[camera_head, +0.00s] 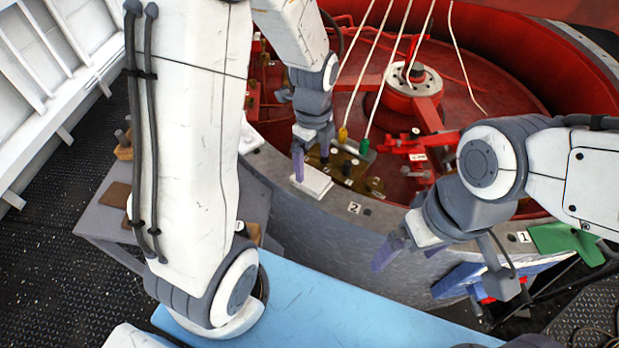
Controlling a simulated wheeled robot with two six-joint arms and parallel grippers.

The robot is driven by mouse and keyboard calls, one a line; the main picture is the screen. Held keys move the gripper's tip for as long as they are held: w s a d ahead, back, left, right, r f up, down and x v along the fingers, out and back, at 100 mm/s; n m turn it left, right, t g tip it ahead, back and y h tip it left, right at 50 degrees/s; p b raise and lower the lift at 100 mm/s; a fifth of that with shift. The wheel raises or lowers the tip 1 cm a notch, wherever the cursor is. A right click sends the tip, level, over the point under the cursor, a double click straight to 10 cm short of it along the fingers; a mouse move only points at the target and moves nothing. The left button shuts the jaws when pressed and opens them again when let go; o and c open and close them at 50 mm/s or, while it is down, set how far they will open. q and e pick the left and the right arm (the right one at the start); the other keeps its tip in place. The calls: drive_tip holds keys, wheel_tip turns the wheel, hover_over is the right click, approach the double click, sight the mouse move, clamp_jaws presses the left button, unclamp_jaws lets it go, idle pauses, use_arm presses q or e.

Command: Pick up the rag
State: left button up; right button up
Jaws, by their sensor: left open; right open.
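A white, flat, folded-looking piece, which seems to be the rag (312,183), lies on the grey rim of the big red drum. My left gripper (311,158) points down just above it and overlaps it in the picture. Its jaws are open, and I cannot tell whether a finger touches the piece. My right gripper (408,252) is open and empty, in front of the drum's grey outer wall, to the right of and nearer than the white piece.
The red drum (497,75) holds a hub, ropes and small fittings near the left gripper. A green sheet (568,240) lies at the right by the marker 1 (524,237). A grey side table (100,222) stands at the left. A blue surface (330,305) fills the front.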

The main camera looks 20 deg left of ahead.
sight(312, 177)
use_arm(q)
wheel_tip(312, 177, down, 6)
drive_tip(key=shift+s+r, duration=0.1)
idle(0.4)
drive_tip(key=c, duration=1.2)
drive_tip(key=shift+c, duration=0.2)
drive_tip(key=shift+r, duration=0.1)
drive_tip(key=shift+r, duration=0.55)
wheel_tip(312, 177, up, 3)
drive_tip(key=s+d+r, duration=0.6)
drive_tip(key=d, duration=0.4)
drive_tip(key=shift+r, duration=0.35)
